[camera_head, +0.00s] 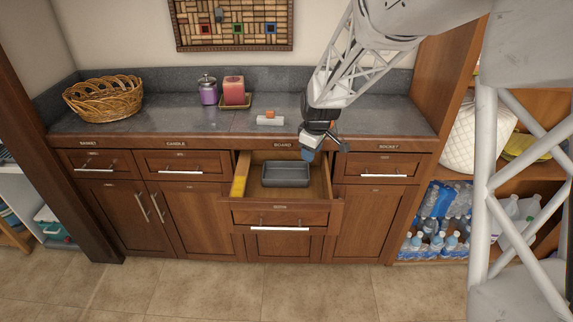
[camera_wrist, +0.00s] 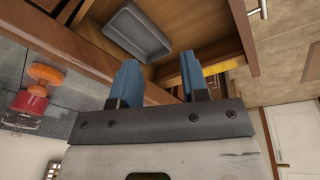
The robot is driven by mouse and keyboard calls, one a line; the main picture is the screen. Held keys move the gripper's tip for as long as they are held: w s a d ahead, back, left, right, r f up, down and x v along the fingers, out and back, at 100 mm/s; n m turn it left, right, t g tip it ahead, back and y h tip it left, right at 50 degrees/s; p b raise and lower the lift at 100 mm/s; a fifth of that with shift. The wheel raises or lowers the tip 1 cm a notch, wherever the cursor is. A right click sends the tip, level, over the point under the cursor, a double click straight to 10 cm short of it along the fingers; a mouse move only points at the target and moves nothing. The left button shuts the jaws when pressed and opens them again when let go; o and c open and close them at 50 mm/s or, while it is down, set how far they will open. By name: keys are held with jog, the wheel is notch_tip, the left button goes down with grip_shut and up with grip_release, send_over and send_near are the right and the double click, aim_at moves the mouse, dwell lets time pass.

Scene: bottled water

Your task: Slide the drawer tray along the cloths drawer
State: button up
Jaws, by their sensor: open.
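The open drawer (camera_head: 281,216) stands out from the middle of the cabinet. A grey rectangular drawer tray (camera_head: 286,181) lies in it, towards the back and centre. A yellow item (camera_head: 239,184) lies along the drawer's left side. My gripper (camera_head: 309,155) is above the back right part of the drawer, near the counter's front edge, apart from the tray. In the wrist view the tray (camera_wrist: 138,32) is beyond the two blue fingers (camera_wrist: 158,80), which are spread with nothing between them. I cannot read which drawer is labelled for cloths.
The counter (camera_head: 180,119) holds a wicker basket (camera_head: 104,98), a purple jar (camera_head: 208,91), a red candle (camera_head: 234,91) and a small white-and-orange item (camera_head: 270,118). Bottled water (camera_head: 436,225) fills a shelf at right. The floor (camera_head: 200,285) before the drawer is clear.

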aim_at(284, 182)
jog(key=w+a+f+n, duration=0.2)
jog(key=w+a+f, duration=0.2)
jog(key=f, duration=0.4)
jog(key=w+a+f+n, duration=0.3)
jog(key=w+a+f, duration=0.1)
jog(key=w+f, duration=0.3)
notch_tip(284, 182, down, 2)
jog(key=shift+f, duration=0.1)
jog(key=shift+w+f, duration=0.1)
jog(key=shift+w+a+f, duration=0.1)
jog(key=shift+w+f, duration=0.1)
jog(key=shift+f, duration=1.05)
jog(key=shift+w+a+f, duration=0.15)
jog(key=shift+f, duration=1.1)
jog(key=shift+w+a+f, duration=0.1)
jog(key=shift+w+f, duration=0.1)
jog(key=shift+f, duration=1.05)
grip_shut()
